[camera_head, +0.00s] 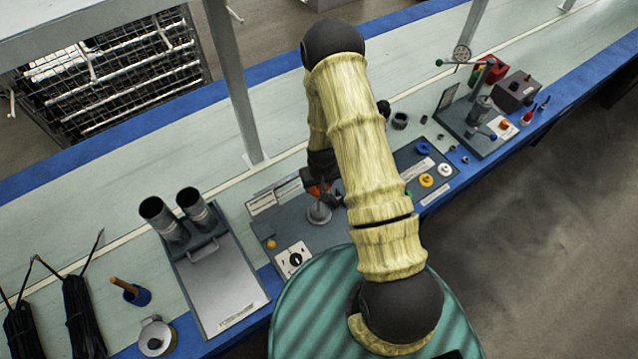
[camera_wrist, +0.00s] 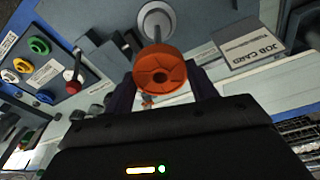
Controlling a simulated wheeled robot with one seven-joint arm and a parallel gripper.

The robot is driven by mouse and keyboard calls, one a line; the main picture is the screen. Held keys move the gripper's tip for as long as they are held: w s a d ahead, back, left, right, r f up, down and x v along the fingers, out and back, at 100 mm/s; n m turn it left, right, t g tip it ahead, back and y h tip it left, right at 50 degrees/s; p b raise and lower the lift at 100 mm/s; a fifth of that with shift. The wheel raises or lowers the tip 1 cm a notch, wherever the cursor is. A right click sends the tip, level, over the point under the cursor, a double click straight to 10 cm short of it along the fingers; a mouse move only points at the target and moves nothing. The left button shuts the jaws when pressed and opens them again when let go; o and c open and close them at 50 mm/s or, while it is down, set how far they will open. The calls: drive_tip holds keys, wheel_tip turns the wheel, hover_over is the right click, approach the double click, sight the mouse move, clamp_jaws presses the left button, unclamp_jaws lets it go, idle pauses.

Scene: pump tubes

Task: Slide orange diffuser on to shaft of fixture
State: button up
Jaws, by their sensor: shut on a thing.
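The orange diffuser (camera_wrist: 160,72) is a round ribbed ring in the middle of the wrist view. My gripper (camera_wrist: 163,90) is shut on it, with one dark finger on each side. In the head view the diffuser (camera_head: 316,190) shows as a small orange patch at my gripper (camera_head: 322,182), partly hidden by my arm. The fixture (camera_head: 319,213) is a grey round base with a short upright shaft, just below the diffuser. In the wrist view the fixture's round base (camera_wrist: 155,17) lies behind the diffuser, which hides the shaft's end. I cannot tell whether the diffuser is around the shaft.
A job card (camera_wrist: 250,50) stands close to the fixture. A panel with coloured rings (camera_head: 427,180) lies to the right. A tray with two dark cylinders (camera_head: 215,285) lies to the left. A press stand (camera_head: 478,125) stands farther right.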

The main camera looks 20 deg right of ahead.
drive_tip(key=shift+f+b, duration=0.4)
drive_tip(key=shift+f, duration=0.15)
drive_tip(key=o, duration=1.1)
drive_tip(key=shift+c, duration=0.2)
drive_tip(key=shift+r, duration=0.1)
wheel_tip(320, 180, up, 17)
drive_tip(key=s+b, duration=0.2)
drive_tip(key=shift+s+b, duration=0.3)
drive_tip(key=shift+b, duration=0.1)
idle(0.6)
